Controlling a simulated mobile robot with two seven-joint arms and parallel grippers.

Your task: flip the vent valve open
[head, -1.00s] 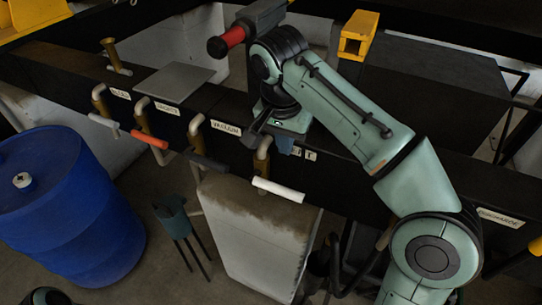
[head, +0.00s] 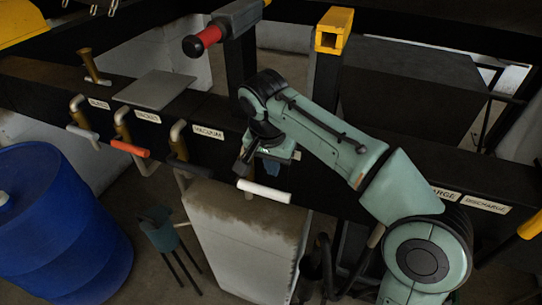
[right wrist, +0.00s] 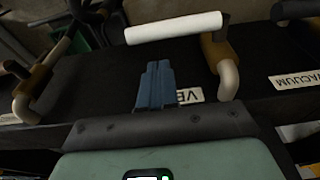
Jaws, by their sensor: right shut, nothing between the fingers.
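The vent valve has a white lever (head: 264,191) on a brass-coloured stem, at the front of the black beam. In the right wrist view the white lever (right wrist: 174,28) lies crosswise at the top, joined to the brass fitting (right wrist: 214,52) and a pale bent pipe. My right gripper (head: 270,168) is shut and empty, just behind the lever. In the right wrist view its blue fingers (right wrist: 154,70) point at the lever, with a small gap showing between them. The fingers partly cover a label (right wrist: 190,95) reading "VE". My left gripper is out of view.
A blue drum (head: 60,215) and a teal stand (head: 162,228) are at left.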

